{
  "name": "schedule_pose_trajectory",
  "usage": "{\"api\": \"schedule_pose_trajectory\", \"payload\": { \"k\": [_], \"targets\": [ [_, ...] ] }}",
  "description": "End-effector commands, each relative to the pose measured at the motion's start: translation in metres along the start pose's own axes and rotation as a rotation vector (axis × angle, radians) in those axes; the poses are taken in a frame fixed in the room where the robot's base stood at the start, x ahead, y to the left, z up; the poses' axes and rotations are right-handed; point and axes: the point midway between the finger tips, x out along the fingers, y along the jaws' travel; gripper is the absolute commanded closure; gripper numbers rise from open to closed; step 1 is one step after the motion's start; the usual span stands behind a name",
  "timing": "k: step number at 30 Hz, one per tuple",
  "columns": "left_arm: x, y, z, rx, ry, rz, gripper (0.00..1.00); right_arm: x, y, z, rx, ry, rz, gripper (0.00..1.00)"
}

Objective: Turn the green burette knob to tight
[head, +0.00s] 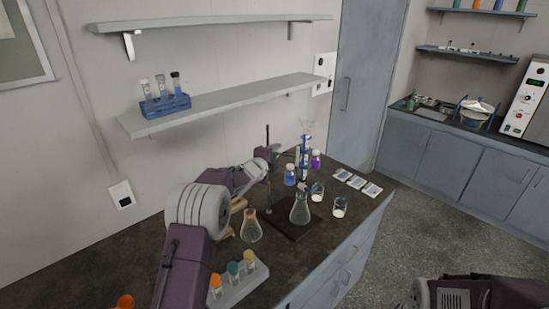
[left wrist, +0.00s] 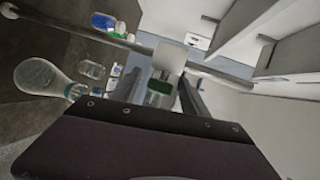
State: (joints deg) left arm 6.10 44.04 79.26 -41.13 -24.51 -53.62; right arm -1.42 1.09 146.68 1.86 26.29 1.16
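The burette (head: 304,160) stands upright on its stand, with a funnel-like top and blue parts. A conical flask (head: 300,210) is below it on the dark base. My left gripper (head: 277,158) is beside the burette's left side, close to the stand rod. In the left wrist view, the green knob (left wrist: 160,86) shows between the fingers of my left gripper (left wrist: 162,90). The fingers look apart, with a gap beside the knob; I cannot tell whether either touches it. In the head view the knob is too small to make out. My right gripper is out of view.
A flask with an orange neck ring (head: 251,228) and a vial rack (head: 240,284) stand near my left arm. Two beakers (head: 340,206) and a purple bottle (head: 316,160) are near the burette. The lower wall shelf (head: 230,100) hangs above the bench.

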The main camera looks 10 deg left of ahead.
Motion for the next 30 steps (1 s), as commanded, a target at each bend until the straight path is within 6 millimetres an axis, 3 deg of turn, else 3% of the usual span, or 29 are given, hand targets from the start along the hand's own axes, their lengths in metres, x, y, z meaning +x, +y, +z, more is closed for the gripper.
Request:
{"api": "schedule_pose_trajectory", "payload": {
  "k": [5,16,27,30],
  "targets": [
    [-0.017,0.002,0.0,0.001,0.0,-0.003,0.47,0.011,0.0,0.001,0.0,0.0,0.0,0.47],
    [-0.083,0.001,0.001,0.0,-0.001,-0.002,0.47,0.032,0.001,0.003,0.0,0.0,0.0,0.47],
    [-0.091,0.0,0.0,-0.002,0.0,0.0,0.47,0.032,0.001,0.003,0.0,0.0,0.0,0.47],
    [-0.091,0.002,0.002,-0.083,-0.007,0.008,0.47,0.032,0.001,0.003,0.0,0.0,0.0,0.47]
  ]
}}
